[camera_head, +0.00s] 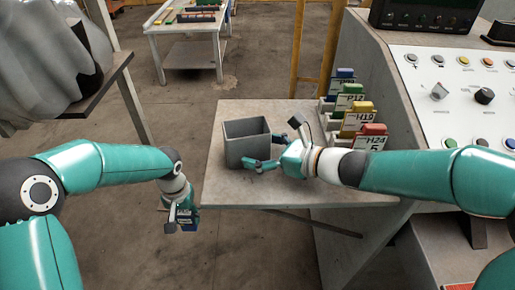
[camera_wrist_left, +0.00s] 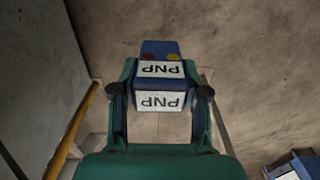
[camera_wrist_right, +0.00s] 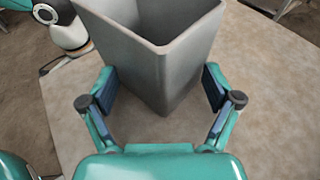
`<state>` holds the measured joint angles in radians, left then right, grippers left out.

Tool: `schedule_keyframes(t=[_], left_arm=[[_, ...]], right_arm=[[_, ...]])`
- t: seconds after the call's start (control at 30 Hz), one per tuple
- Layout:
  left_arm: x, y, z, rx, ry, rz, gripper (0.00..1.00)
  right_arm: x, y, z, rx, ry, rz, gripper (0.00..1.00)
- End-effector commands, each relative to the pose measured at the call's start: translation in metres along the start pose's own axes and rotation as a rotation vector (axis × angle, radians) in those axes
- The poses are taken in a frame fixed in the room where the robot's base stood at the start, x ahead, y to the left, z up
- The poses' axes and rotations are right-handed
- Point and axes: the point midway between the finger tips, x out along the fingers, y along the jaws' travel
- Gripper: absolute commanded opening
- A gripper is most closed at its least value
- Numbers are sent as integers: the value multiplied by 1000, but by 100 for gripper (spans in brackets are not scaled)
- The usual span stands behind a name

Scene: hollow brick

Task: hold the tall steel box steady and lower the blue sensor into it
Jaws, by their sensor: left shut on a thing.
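The tall steel box (camera_head: 240,151) stands upright and open-topped on the grey table. It also shows in the right wrist view (camera_wrist_right: 158,62), one corner facing my right gripper. My right gripper (camera_head: 276,145) is open, its fingers on either side of that corner in the right wrist view (camera_wrist_right: 160,90); I see no clear grip on the walls. My left gripper (camera_head: 182,212) is shut on the blue sensor (camera_head: 187,222), left of the table edge and apart from the box. In the left wrist view the sensor (camera_wrist_left: 160,48) shows white PNP labels between the fingers (camera_wrist_left: 160,92).
A row of coloured blocks with white label cards (camera_head: 352,122) stands on the table's right side. A control panel (camera_head: 455,95) rises beyond it. The table's (camera_head: 228,190) front left is clear. A second table (camera_head: 187,28) stands far back.

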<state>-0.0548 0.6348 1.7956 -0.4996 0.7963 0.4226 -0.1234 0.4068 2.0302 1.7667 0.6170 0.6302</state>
Motion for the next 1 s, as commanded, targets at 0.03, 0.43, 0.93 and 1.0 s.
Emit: schedule_keyframes(t=[0.03, 0.43, 0.93, 1.0], left_arm=[[0, 0, 0, 0, 1, 0, 7], [0, 0, 0, -1, 1, 0, 7], [0, 0, 0, 0, 1, 0, 7], [0, 0, 0, 0, 0, 0, 7]], right_arm=[[0, 0, 0, 0, 0, 1, 88], [0, 0, 0, -1, 0, 1, 51], [0, 0, 0, -1, 0, 1, 0], [0, 0, 0, -1, -1, 1, 3]])
